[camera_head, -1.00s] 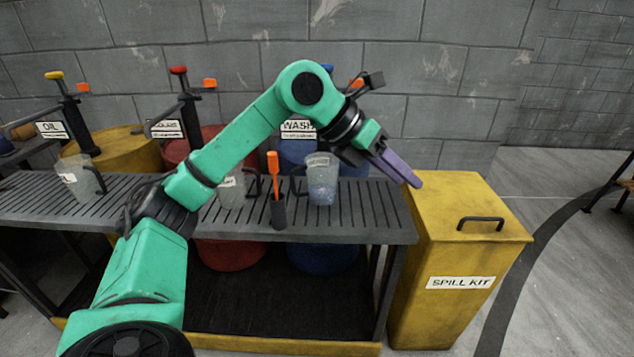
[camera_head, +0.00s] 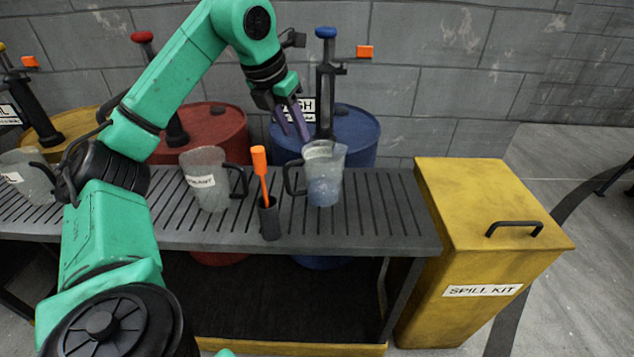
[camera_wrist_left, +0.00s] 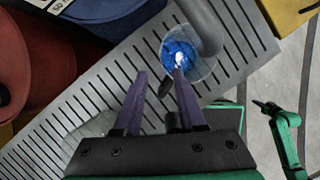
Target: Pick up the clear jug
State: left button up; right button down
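The clear jug (camera_head: 323,180) with a bluish lower part stands upright at the right end of the slatted bench, its dark handle to the left. In the left wrist view it (camera_wrist_left: 178,64) shows from above, blue inside. My left gripper (camera_head: 297,136) hangs just above and left of the jug's rim. Its purple fingers also show apart and empty in the left wrist view (camera_wrist_left: 159,68), with one tip overlapping the jug's mouth. I cannot tell whether it touches. My right gripper is not clearly seen.
An orange-handled tool in a dark holder (camera_head: 269,219) and a labelled jug (camera_head: 207,187) stand left of it; another jug (camera_head: 27,182) is at far left. Red (camera_head: 219,127) and blue (camera_head: 357,130) drums stand behind. A yellow spill kit bin (camera_head: 475,240) is at right.

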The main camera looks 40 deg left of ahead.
aim_at(304, 148)
pick_arm(q)
jog(key=b+x, duration=0.1)
jog(key=x, duration=0.6)
jog(key=shift+s+d+f+b, duration=0.1)
jog(key=shift+d+b, duration=0.1)
jog(key=shift+b, duration=0.2)
jog(key=shift+f, duration=0.15)
jog(key=shift+c, duration=0.3)
pick_arm(e)
jog(key=r, duration=0.1)
jog(key=w+r, duration=0.1)
jog(key=r, duration=0.1)
jog(key=a+r, duration=0.1)
jog(key=r, duration=0.1)
jog(key=shift+w+a+r, duration=0.1)
jog(key=shift+w, duration=0.2)
pick_arm(q)
grip_shut()
